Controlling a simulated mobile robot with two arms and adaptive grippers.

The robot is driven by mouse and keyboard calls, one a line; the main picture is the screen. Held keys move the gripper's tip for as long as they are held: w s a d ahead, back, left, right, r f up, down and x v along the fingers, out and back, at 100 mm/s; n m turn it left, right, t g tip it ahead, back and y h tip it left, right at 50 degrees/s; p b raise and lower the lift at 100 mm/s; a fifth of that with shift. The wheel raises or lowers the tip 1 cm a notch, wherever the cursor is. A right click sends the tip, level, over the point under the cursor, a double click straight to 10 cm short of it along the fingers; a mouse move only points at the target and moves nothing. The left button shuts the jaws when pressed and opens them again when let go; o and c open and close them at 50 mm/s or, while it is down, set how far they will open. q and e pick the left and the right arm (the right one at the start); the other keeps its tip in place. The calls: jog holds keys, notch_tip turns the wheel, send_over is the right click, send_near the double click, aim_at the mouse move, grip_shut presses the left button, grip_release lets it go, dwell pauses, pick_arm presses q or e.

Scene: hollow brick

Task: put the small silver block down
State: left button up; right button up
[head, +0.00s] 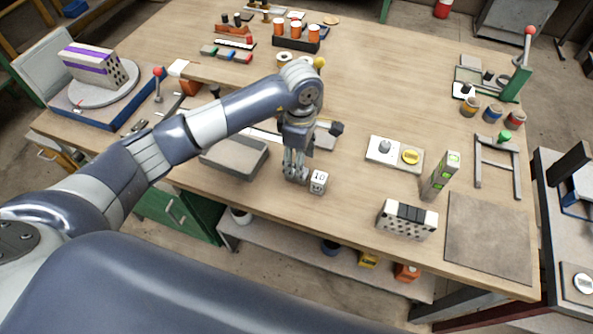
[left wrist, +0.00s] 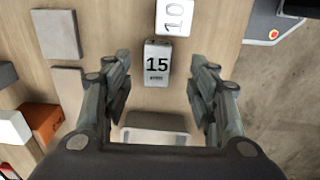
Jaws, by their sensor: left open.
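A small silver block marked 15 (left wrist: 157,64) sits on the wooden table in the left wrist view, between my open left fingers (left wrist: 158,78), with a gap on each side. In the head view my left gripper (head: 296,173) points down at the table near its front edge. The silver block is not clearly visible there, largely hidden by the fingers. A whiter block marked 10 (left wrist: 174,17) stands right beside it; it also shows in the head view (head: 319,182), just right of the gripper. My right gripper is in neither view.
A shallow grey tray (head: 235,170) lies left of the gripper. A holed brick (head: 407,221), a green-vialled level (head: 441,176) and a grey mat (head: 489,240) are to the right. Table between gripper and brick is mostly clear.

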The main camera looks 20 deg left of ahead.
pick_arm(q)
jog(key=shift+a+f, duration=0.15)
jog(key=shift+f, duration=0.15)
notch_tip(320, 180, down, 4)
jog(key=shift+w+a+f+p, duration=0.15)
jog(key=shift+f+p, duration=0.05)
jog(key=shift+p, duration=0.9)
jog(key=shift+f, duration=0.2)
grip_shut()
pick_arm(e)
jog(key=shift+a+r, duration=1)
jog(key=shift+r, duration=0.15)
